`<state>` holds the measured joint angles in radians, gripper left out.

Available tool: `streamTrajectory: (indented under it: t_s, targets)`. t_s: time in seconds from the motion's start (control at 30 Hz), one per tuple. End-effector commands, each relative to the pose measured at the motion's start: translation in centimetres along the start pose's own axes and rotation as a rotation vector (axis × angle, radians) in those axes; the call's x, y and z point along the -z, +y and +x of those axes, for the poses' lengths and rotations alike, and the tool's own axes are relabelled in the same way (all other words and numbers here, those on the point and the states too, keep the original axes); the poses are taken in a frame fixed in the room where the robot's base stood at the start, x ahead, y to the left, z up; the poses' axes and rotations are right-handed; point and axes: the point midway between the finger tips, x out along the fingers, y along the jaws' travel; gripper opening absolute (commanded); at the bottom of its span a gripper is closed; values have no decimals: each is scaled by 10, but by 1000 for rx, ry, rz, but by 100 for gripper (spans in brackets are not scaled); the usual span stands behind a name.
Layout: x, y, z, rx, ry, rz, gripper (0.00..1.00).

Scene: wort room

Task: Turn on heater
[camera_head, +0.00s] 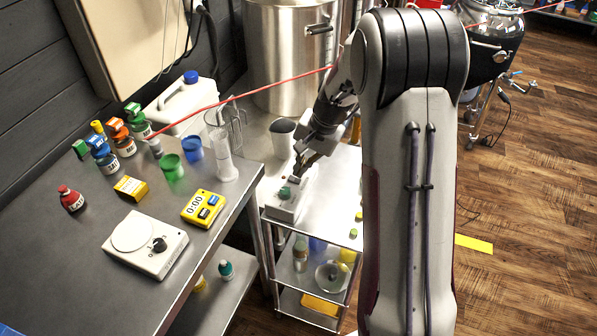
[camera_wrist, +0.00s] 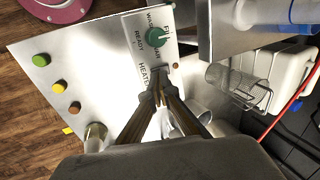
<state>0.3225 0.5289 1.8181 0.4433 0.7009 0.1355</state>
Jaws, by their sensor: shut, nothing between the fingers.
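A white control box (camera_head: 285,207) stands on the steel cart in the head view. It also shows in the wrist view (camera_wrist: 133,28) with a green knob (camera_wrist: 156,38) and the printed words READY and HEATER. A small red-brown dot (camera_wrist: 175,65) sits at the panel's edge in the wrist view. My gripper (camera_head: 298,172) is shut and empty, pointing down at the far end of the box. In the wrist view its fingertips (camera_wrist: 159,88) are beside the HEATER label and hide the part of the panel there. I cannot tell whether they touch it.
The cart top (camera_wrist: 70,50) holds green, yellow and brown caps at one edge. A steel kettle (camera_head: 285,60) stands behind. The bench at left carries a white stirrer (camera_head: 147,245), a yellow timer (camera_head: 203,208) and bottles. A red hose (camera_head: 250,93) crosses behind my arm.

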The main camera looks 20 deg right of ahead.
Motion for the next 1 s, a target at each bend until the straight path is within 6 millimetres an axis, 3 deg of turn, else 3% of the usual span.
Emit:
streamTrajectory:
  t_s: [0.6, 1.0]
  targets:
    - [1, 0, -92, 1, 4, -1, 0]
    - [0, 0, -113, 0, 1, -1, 0]
